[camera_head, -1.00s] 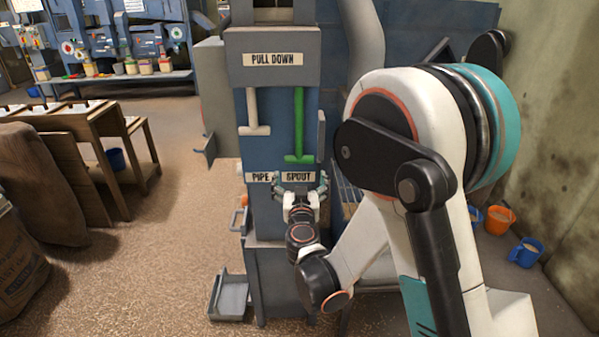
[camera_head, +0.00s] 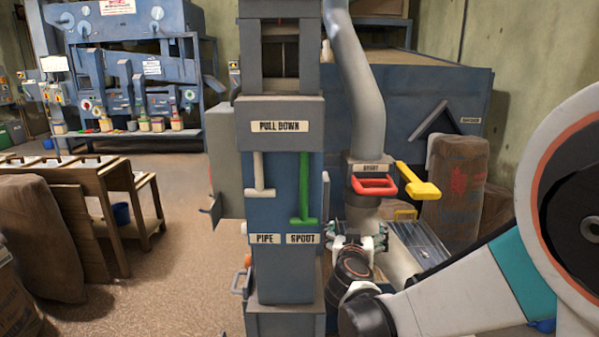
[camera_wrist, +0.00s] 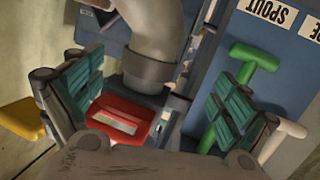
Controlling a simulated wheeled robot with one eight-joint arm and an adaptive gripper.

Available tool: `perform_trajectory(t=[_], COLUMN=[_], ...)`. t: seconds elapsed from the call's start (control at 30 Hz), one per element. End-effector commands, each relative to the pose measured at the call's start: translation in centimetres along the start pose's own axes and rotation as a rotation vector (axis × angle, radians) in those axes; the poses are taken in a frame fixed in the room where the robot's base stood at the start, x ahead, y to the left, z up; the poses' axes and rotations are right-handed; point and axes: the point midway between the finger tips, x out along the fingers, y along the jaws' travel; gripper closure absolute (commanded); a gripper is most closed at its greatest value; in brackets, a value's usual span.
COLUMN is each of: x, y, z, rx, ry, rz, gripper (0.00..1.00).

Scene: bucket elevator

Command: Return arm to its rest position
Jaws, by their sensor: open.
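My gripper (camera_head: 358,240) is open and empty, just right of the blue elevator column (camera_head: 283,272) and below the red handle in the head view. My arm reaches in from the right edge. In the wrist view the open finger pads (camera_wrist: 150,105) stand wide apart. Between them show a grey pipe (camera_wrist: 155,45) and the red handle (camera_wrist: 120,120). The green spout lever (camera_head: 304,190) hangs down on the column front, and also shows beside the right finger in the wrist view (camera_wrist: 240,75). The white pipe lever (camera_head: 261,180) hangs left of it.
A red handle (camera_head: 374,186) and a yellow handle (camera_head: 416,181) sit on the pipe right of the column. Brown sacks (camera_head: 455,190) stand behind. Wooden racks (camera_head: 80,190) stand at the left, with open floor (camera_head: 180,285) between them and the column.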

Motion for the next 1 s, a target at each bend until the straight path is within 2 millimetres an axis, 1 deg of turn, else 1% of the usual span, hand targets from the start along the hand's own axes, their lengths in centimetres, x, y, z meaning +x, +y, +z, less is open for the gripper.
perform_trajectory(t=[0.03, 0.07, 0.1, 0.2, 0.3, 0.37, 0.4, 0.47, 0.5, 0.67, 0.7, 0.77, 0.9, 1.0], x=[-0.7, -1.1, -1.6, -3.4, -5.6, -7.1, -8.2, -9.8, -11.0, -15.8, -17.0, -18.9, -23.0, -25.6], y=[2.2, 3.3, 4.7, 7.8, 10.3, 11.4, 12.1, 12.9, 13.3, 14.2, 14.3, 14.4, 14.1, 13.6], z=[-0.5, -0.6, -0.8, -0.8, -0.5, -0.2, 0.1, 0.6, 1.1, 2.9, 3.4, 4.2, 6.1, 7.3], rx=[-0.007, -0.013, -0.021, -0.037, -0.052, -0.057, -0.058, -0.061, -0.061, -0.061, -0.06, -0.058, -0.056, -0.053], ry=[-0.035, -0.057, -0.088, -0.166, -0.245, -0.292, -0.324, -0.369, -0.399, -0.511, -0.537, -0.575, -0.652, -0.693], rz=[0.03, 0.044, 0.062, 0.093, 0.109, 0.109, 0.107, 0.096, 0.088, 0.032, 0.014, -0.015, -0.094, -0.151], gripper=[0.05, 0.05, 0.05, 0.05, 0.05, 0.05, 0.05, 0.05, 0.05, 0.05, 0.05, 0.05, 0.05, 0.05])
